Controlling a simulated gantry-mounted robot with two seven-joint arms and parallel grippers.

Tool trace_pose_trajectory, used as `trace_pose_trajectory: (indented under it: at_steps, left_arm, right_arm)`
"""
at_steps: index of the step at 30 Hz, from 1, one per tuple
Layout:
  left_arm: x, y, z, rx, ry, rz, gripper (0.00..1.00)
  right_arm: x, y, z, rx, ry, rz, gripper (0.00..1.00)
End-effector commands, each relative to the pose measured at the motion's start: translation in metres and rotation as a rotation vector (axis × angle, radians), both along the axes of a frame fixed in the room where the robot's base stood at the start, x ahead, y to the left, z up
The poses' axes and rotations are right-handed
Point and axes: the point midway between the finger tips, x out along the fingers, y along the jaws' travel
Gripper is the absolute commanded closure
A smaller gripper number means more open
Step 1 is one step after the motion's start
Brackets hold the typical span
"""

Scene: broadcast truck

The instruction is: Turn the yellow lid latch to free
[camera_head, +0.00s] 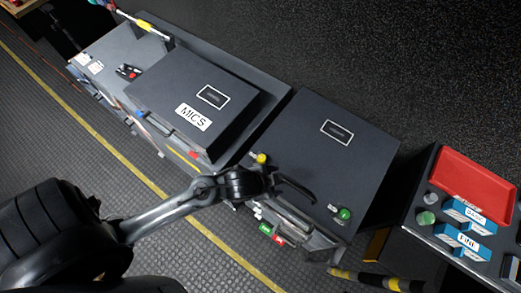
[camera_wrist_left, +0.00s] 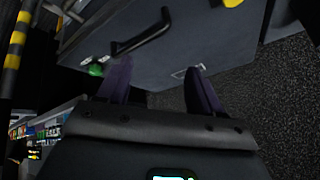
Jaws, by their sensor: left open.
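The yellow lid latch (camera_head: 261,158) is a small knob at the upper left of the dark case lid (camera_head: 335,160) in the head view. It shows partly at the top edge of the left wrist view (camera_wrist_left: 232,3). My left gripper (camera_head: 270,182) is just below the latch, near the lid's front edge and the black handle (camera_head: 297,188). In the left wrist view its two fingers (camera_wrist_left: 160,82) are apart with nothing between them. A green latch (camera_head: 344,214) sits at the lid's right end. My right gripper is not in view.
Small green (camera_head: 265,228) and red (camera_head: 279,239) tags sit at the case's front. A case marked MICS (camera_head: 222,90) stands to its left. A side table with a red tray (camera_head: 473,185) and blue boxes is at right. A yellow-black striped bar (camera_head: 378,281) lies in front.

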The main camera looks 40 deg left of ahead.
Motion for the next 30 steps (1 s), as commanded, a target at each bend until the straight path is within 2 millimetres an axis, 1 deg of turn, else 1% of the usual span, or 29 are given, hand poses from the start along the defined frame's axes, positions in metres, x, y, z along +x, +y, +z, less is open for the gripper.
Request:
trace_pose_trajectory:
  at_steps: [1,4,6,8,9,11,14,15,18,21,24,25,27,30]
  left_arm:
    - [0.02,-0.009,-0.004,0.031,-0.052,-0.101,0.34]
    - [0.051,-0.027,-0.013,0.076,-0.13,-0.323,0.34]
    - [0.068,-0.031,-0.023,0.105,-0.157,-0.486,0.34]
    - [0.079,-0.027,-0.033,0.129,-0.154,-0.62,0.34]
    - [0.084,-0.019,-0.039,0.138,-0.14,-0.699,0.34]
    - [0.089,-0.002,-0.047,0.147,-0.101,-0.802,0.34]
    - [0.093,0.04,-0.053,0.145,-0.006,-0.92,0.34]
    - [0.093,0.058,-0.052,0.138,0.036,-0.948,0.34]
    - [0.091,0.101,-0.045,0.11,0.136,-0.987,0.34]
    - [0.085,0.134,-0.034,0.075,0.215,-0.993,0.34]
    - [0.081,0.156,-0.025,0.047,0.266,-0.988,0.34]
    - [0.08,0.16,-0.024,0.041,0.276,-0.986,0.34]
    - [0.078,0.165,-0.022,0.029,0.293,-0.983,0.34]
    - [0.076,0.165,-0.028,0.022,0.302,-0.982,0.34]
  right_arm:
    - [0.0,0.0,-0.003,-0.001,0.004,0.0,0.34]
    - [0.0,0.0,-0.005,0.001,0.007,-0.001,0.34]
    - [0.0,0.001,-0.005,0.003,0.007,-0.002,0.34]
    - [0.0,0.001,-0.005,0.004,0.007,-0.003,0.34]
    - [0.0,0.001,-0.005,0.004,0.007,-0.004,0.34]
    - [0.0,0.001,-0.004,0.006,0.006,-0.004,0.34]
    - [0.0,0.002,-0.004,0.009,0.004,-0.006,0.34]
    - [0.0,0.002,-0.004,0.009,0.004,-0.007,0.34]
    - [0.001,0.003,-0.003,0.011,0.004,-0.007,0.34]
    - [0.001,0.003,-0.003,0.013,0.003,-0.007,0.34]
    - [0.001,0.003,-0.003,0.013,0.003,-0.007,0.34]
    - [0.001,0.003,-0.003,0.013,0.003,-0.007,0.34]
    - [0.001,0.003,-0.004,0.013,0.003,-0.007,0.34]
    - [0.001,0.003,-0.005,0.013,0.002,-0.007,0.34]
